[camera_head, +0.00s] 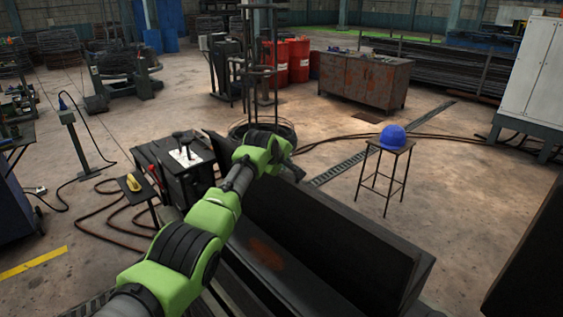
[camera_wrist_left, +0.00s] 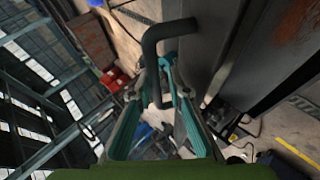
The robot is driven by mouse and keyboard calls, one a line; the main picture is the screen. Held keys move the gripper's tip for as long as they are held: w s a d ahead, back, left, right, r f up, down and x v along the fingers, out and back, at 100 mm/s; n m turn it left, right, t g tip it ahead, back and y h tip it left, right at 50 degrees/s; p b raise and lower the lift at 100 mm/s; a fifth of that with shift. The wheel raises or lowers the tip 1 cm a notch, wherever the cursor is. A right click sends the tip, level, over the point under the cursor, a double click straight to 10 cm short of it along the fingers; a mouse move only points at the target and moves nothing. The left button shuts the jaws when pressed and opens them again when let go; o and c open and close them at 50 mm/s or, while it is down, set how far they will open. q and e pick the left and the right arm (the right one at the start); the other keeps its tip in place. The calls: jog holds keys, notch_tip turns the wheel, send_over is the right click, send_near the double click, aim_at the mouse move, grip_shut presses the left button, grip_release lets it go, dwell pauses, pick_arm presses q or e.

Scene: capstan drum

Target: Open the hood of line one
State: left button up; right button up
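A long dark metal housing (camera_head: 330,235), which looks like the hood of line one, runs from the centre to the lower right in the head view. My green left arm reaches over its left part, and the arm hides the left gripper there. In the left wrist view a bent dark handle (camera_wrist_left: 152,50) stands out from a dark panel (camera_wrist_left: 222,50). My left gripper (camera_wrist_left: 154,80) has its two teal fingers on either side of the handle bar, closed in on it. Exact contact is hard to see. My right gripper is not in view.
A dark control box (camera_head: 178,165) stands left of the housing. A stool with a blue helmet (camera_head: 393,137) stands to its right. A rusty cabinet (camera_head: 366,80) and red drums (camera_head: 298,60) are behind. Cables cross the floor; the floor at right is mostly clear.

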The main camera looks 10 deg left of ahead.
pick_arm(q)
jog(key=v, duration=1.2)
jog(key=shift+f, duration=0.1)
dwell(0.4)
